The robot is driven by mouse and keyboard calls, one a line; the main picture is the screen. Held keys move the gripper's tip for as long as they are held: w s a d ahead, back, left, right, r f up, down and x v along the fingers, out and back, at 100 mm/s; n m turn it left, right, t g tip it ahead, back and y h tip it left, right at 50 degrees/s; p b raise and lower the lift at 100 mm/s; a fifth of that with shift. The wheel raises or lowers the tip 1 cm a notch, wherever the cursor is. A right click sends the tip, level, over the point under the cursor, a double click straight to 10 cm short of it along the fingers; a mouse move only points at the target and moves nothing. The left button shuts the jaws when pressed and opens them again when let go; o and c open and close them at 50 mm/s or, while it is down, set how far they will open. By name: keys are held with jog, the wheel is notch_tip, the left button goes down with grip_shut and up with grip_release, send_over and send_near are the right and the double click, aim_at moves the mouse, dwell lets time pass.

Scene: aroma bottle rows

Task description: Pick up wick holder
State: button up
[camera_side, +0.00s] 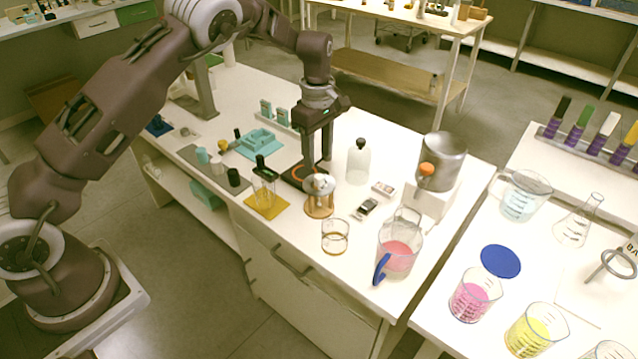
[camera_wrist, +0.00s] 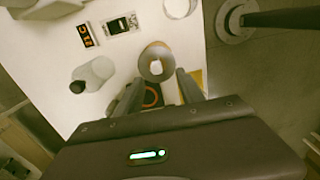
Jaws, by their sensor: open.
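A small copper-coloured stand (camera_side: 319,206) with a pale round top stands near the middle of the bench. A small pale piece (camera_side: 320,183) sits on it, perhaps the wick holder; I cannot tell for certain. In the wrist view the round top (camera_wrist: 157,62) shows just beyond my fingertips, with a pale piece inside its ring. My gripper (camera_side: 318,166) points down, open and empty, just behind the stand in the side view. In the wrist view its fingers (camera_wrist: 160,88) are spread, one on each side below the ring. Contact cannot be made out.
A dark plate with an orange ring (camera_side: 303,172) lies beside the stand. A clear bottle with a dark knob (camera_side: 358,162), a timer (camera_side: 367,207), a glass beaker (camera_side: 335,237), a pink-filled jug (camera_side: 398,256) and a yellow mat (camera_side: 267,203) with a bottle surround it.

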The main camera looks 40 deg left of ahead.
aim_at(319, 176)
jog(key=f, duration=0.7)
jog(key=shift+w+a+f, duration=0.15)
jog(key=shift+w+f, duration=0.1)
jog(key=shift+w, duration=0.15)
grip_shut()
